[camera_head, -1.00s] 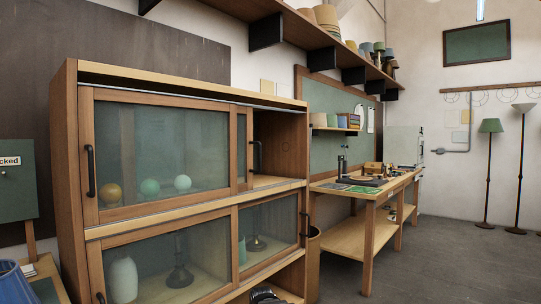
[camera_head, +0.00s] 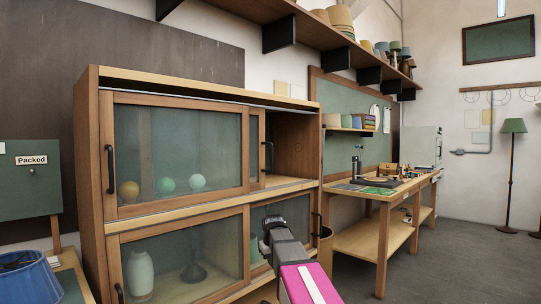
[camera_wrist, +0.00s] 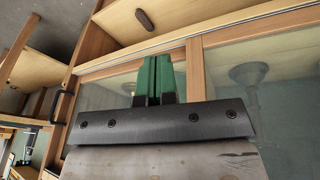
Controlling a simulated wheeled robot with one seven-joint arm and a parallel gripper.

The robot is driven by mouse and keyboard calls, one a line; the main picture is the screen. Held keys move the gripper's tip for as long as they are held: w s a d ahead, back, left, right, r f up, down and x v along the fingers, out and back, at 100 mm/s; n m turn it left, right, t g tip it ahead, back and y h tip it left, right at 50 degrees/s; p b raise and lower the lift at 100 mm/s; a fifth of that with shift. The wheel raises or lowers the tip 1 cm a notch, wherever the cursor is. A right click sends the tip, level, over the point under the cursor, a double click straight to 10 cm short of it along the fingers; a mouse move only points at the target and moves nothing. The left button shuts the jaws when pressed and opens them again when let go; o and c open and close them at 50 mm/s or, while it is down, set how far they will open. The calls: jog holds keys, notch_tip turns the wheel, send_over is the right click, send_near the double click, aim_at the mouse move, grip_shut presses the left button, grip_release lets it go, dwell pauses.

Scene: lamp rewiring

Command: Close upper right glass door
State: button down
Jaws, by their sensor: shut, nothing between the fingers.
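The upper right glass door (camera_head: 256,150) of the wooden cabinet is slid left, mostly behind the upper left glass door (camera_head: 180,150). Its dark handle (camera_head: 268,158) stands near the middle of the cabinet, and the right part of the upper compartment (camera_head: 292,150) is open. My gripper (camera_head: 268,222) is below and in front of this opening, before the lower doors, apart from the handle. In the wrist view its green fingers (camera_wrist: 159,78) are together and empty, in front of the cabinet's lower door frames.
The lower right glass door (camera_head: 273,217) has a dark handle (camera_head: 317,226) at its right edge. A workbench (camera_head: 370,195) with tools stands right of the cabinet. A blue lampshade (camera_head: 25,278) is at the lower left. Open floor (camera_head: 465,265) lies to the right.

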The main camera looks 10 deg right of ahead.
jog(key=w+r+n+t, duration=0.1)
jog(key=w+r, duration=0.3)
jog(key=r, duration=0.9)
jog(key=w+r+n+t, duration=0.1)
jog(key=w+r, duration=0.2)
jog(key=r, duration=1)
notch_tip(320, 180, up, 24)
jog(key=s+a+n+t, duration=0.1)
jog(key=a+n+t, duration=0.1)
jog(key=w+d+f, duration=0.3)
jog(key=w+f, duration=0.5)
jog(key=shift+w+d, duration=0.35)
jog(key=w+d, duration=1.2)
jog(key=d, duration=0.5)
jog(key=w+d, duration=1.3)
jog(key=d, duration=0.4)
jog(key=shift+d, duration=0.2)
